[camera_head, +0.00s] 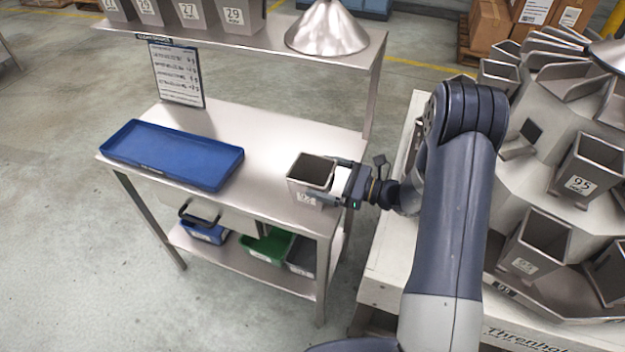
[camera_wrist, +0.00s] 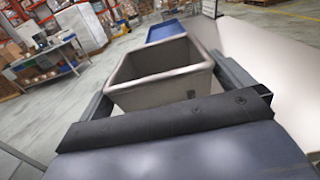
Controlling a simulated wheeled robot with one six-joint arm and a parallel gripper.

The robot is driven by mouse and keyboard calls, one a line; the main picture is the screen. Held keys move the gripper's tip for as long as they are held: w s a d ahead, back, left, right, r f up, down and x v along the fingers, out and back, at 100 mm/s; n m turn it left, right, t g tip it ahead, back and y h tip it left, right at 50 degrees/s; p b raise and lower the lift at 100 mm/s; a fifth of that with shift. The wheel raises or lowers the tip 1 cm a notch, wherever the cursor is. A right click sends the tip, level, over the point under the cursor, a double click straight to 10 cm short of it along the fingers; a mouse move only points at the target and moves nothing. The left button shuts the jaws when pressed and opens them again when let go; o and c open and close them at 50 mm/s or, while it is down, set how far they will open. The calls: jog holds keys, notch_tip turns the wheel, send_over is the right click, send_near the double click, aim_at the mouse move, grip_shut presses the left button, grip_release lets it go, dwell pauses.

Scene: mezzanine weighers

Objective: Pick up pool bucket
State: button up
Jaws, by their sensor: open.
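A grey metal bucket (camera_head: 310,174) with a number label on its front stands upright at the right end of the steel workbench (camera_head: 268,133). In the wrist view the bucket (camera_wrist: 160,90) is empty and sits between the two fingers. My gripper (camera_head: 335,183) reaches in from the right at the bucket's side. Its jaws are open, with one finger on each side of the bucket. I cannot tell whether either finger touches it.
A blue tray (camera_head: 172,153) lies on the bench's left part. A shelf above (camera_head: 240,42) holds numbered buckets and a metal cone (camera_head: 327,28). Blue and green bins (camera_head: 268,246) sit on the lower shelf. A multihead weigher with buckets (camera_head: 580,168) stands right.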

aim_at(296, 169)
jog(key=x, duration=0.3)
jog(key=shift+w+a+p, duration=0.1)
jog(key=shift+a+p, duration=0.2)
jog(key=shift+a, duration=0.05)
jog(key=c, duration=0.9)
